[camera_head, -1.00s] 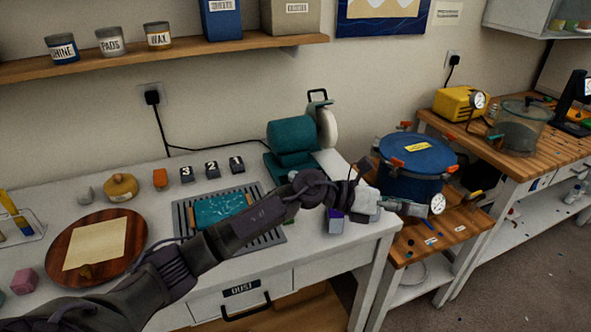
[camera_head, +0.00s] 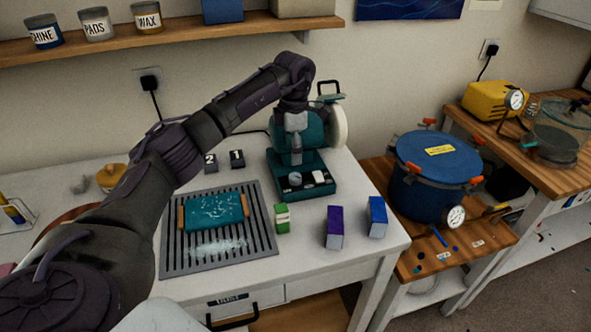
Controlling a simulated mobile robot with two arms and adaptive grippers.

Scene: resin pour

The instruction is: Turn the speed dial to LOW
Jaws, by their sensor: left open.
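The teal buffing machine (camera_head: 313,133) with a white wheel (camera_head: 339,128) stands at the back right of the white workbench. Its base panel faces me and carries a round grey dial (camera_head: 295,179) and a pale switch or plate (camera_head: 318,177) to its right. The dial's marks are too small to read. My left gripper (camera_head: 296,158) points down in front of the machine's body, just above the dial, and looks apart from it. It is open with nothing seen in it. My right gripper is not in view.
A slotted grey tray (camera_head: 172,262) with a teal block (camera_head: 213,212) lies left of the machine. Green (camera_head: 282,218), purple (camera_head: 334,227) and blue (camera_head: 377,217) blocks stand at the front right. A blue pot (camera_head: 436,175) is on the wooden cart. My left arm hides part of the bench.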

